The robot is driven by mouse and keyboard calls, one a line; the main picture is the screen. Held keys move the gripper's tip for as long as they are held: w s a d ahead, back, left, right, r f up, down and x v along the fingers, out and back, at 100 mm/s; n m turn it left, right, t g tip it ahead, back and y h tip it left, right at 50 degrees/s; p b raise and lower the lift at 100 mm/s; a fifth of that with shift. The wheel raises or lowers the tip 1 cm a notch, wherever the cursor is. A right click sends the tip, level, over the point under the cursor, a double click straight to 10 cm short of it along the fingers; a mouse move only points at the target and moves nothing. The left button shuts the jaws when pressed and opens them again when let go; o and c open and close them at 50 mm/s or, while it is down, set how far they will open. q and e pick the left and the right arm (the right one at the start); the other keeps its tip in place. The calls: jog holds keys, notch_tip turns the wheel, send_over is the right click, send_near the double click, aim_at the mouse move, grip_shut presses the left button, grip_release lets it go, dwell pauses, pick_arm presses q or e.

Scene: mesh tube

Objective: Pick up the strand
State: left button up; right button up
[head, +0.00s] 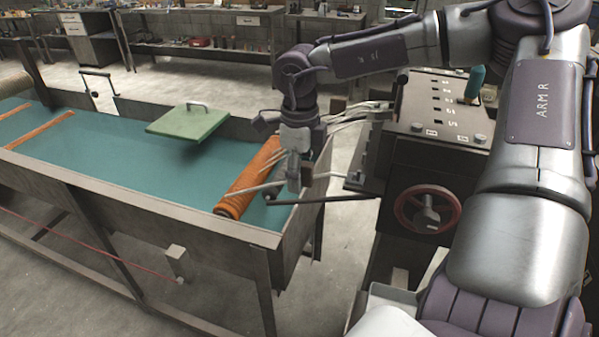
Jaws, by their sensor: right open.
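Several pale, thin strands (352,114) run left from the dark machine and pass behind my right gripper. Thin pale ends (271,158) show on its left, over an orange roll (244,190). One pale length (246,189) lies across the roll near its front end. My right gripper (300,180) points down, open, above the right end of the trough, just right of the roll. Whether a strand lies between its fingers is hard to tell. My left gripper is out of view.
The long trough (75,158) has a teal bed and raised metal walls. A green lid with a handle (189,121) sits at its far side. The dark machine (436,160) with a red handwheel (426,209) stands right. A dark rod (325,199) spans the gap.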

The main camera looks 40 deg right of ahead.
jog(key=shift+f, duration=0.4)
grip_shut()
jog(key=shift+r, duration=0.1)
notch_tip(320, 180, up, 22)
jog(key=p, duration=0.3)
jog(key=shift+r+p, duration=0.25)
jog(key=shift+p, duration=0.1)
dwell(0.5)
